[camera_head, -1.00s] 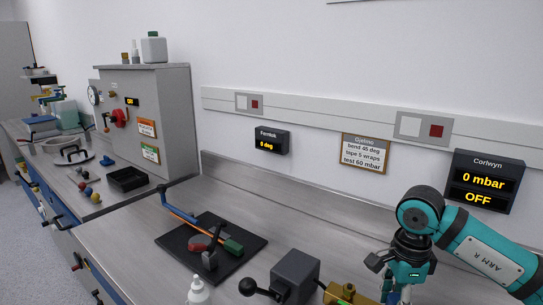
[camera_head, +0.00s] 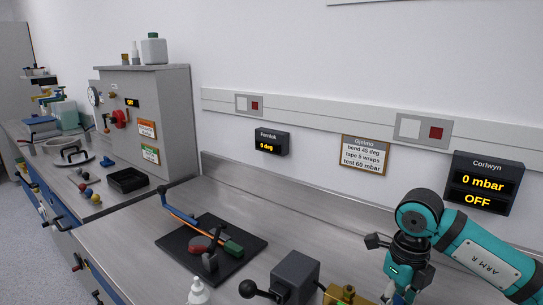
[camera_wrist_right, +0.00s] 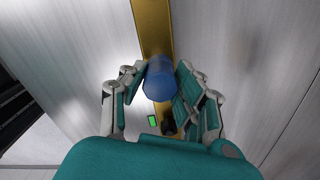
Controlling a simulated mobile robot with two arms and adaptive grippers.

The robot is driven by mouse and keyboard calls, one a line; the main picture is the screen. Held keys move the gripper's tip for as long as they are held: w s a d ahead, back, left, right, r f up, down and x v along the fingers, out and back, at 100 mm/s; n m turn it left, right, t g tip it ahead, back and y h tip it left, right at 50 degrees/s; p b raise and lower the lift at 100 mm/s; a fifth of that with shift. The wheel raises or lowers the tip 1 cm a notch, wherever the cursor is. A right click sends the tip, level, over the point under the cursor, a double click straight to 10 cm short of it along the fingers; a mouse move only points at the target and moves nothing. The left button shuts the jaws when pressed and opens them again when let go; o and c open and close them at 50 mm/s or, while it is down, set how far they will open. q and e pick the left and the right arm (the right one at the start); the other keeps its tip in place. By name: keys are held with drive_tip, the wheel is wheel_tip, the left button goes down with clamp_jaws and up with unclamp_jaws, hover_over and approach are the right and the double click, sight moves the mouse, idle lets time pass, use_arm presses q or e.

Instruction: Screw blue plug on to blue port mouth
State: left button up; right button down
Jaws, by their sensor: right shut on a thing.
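My right gripper (camera_wrist_right: 162,85) is shut on the blue plug (camera_wrist_right: 159,80), a short blue cylinder between its fingers in the right wrist view. The plug is seen over a brass-coloured fixture (camera_wrist_right: 152,22). I cannot make out the blue port mouth, nor tell whether the plug touches it. In the head view, my right arm comes in from the right, and the gripper points down at the bottom edge, its tips hardly showing. The brass fixture (camera_head: 345,294) is partly cut off there, left of the gripper. My left gripper is not in view.
A grey block with a black-knobbed lever (camera_head: 296,274) stands left of the brass fixture. A black plate with a bending tool (camera_head: 250,251) lies further left, with a white bottle (camera_head: 198,291) in front. The wall display (camera_head: 483,190) reads 0 mbar and OFF.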

drive_tip(key=shift+f, duration=0.2)
drive_tip(key=shift+m, duration=0.7)
drive_tip(key=c, duration=0.9)
unclamp_jaws()
drive_tip(key=shift+w, duration=0.1)
drive_tip(key=shift+r, duration=0.15)
